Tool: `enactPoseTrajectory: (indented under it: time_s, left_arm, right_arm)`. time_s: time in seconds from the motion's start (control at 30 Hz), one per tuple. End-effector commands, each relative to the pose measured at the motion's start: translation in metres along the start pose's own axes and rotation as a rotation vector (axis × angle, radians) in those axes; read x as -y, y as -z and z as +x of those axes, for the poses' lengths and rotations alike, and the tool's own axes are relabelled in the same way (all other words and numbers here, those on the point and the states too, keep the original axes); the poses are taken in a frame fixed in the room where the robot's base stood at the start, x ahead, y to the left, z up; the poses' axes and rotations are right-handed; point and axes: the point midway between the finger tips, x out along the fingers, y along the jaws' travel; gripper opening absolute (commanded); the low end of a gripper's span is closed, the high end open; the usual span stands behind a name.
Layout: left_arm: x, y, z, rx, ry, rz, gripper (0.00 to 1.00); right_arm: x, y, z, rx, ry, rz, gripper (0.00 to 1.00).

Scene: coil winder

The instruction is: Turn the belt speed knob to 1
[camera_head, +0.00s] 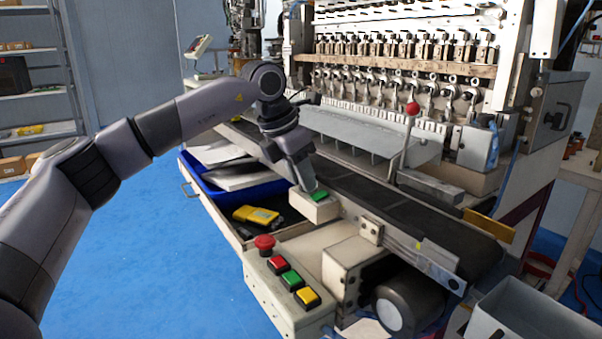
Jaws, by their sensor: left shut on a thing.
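My left gripper (303,185) reaches down from the left to a small cream control box (314,208) on the near side of the conveyor belt (375,195). Its fingers are shut at the top of this box, just left of a green button (320,196). They close around the belt speed knob, which the fingers hide, so its setting cannot be read. My right gripper is not in view.
A larger button box (283,305) with a red mushroom button (265,243) stands nearer. An open drawer (226,207) holds a blue tray and a yellow device (256,215). A red-knobbed lever (411,110) rises beyond the belt. A grey bin (530,312) is at lower right.

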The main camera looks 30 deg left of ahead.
Motion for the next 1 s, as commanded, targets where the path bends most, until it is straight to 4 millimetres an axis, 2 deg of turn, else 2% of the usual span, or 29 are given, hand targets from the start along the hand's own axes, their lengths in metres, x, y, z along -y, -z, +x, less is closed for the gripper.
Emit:
enactPoseTrajectory:
  time_s: [0.5, 1.0]
  left_arm:
    - [0.0045, -0.0015, 0.0003, 0.0, -0.177, -0.423, 0.0]
    - [0.0059, -0.0025, 0.0007, 0.001, -0.256, -0.618, 0.0]
  right_arm:
    - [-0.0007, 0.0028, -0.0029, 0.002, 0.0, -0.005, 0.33]
    - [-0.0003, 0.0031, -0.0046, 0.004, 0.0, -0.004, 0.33]
